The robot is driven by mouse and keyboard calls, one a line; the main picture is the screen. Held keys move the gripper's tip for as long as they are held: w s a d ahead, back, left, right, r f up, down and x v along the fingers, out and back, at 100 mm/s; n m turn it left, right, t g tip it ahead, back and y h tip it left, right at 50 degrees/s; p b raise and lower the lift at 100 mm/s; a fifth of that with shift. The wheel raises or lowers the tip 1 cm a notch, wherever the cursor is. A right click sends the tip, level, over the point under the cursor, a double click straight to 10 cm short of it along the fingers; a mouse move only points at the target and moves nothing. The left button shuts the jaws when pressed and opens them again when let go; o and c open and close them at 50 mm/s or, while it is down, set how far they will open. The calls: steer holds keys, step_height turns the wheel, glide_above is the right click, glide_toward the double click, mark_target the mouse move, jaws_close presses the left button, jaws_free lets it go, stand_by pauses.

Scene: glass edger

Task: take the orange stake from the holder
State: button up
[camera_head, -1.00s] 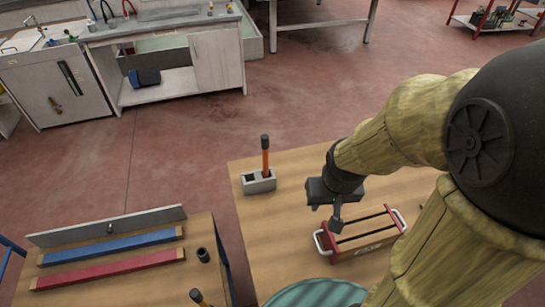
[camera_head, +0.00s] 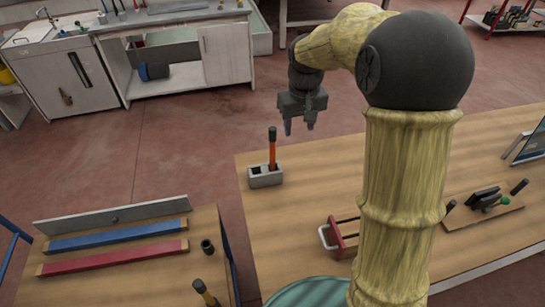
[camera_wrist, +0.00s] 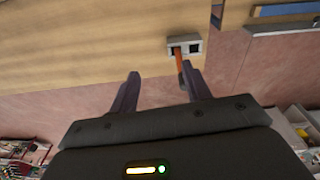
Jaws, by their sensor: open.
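The orange stake (camera_head: 272,151) with a black top stands upright in the grey block holder (camera_head: 265,178), near the left back corner of the wooden table. The holder has two square holes, and the stake is in the right one in the head view. My gripper (camera_head: 299,131) is open and empty, pointing down, up and to the right of the stake. In the wrist view the stake (camera_wrist: 179,62) and holder (camera_wrist: 185,46) lie beyond my open fingers (camera_wrist: 158,85), nearer the right finger. The right finger partly overlaps the stake's top.
A red-ended wooden box with a white handle (camera_head: 325,238) stands on the table (camera_head: 290,215), partly hidden by my arm. A board with black tools (camera_head: 484,208) lies to the right. Another table at left holds blue (camera_head: 118,239) and red (camera_head: 112,258) bars.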

step_height(320, 180, up, 3)
steer(key=n+g+b, duration=0.1)
steer(key=n, duration=0.1)
glide_above(272, 128)
steer(key=shift+a+r, duration=0.1)
steer(key=shift+r, duration=0.4)
step_height(272, 128, down, 12)
steer(key=shift+f+p, duration=0.15)
steer(key=shift+p, duration=0.55)
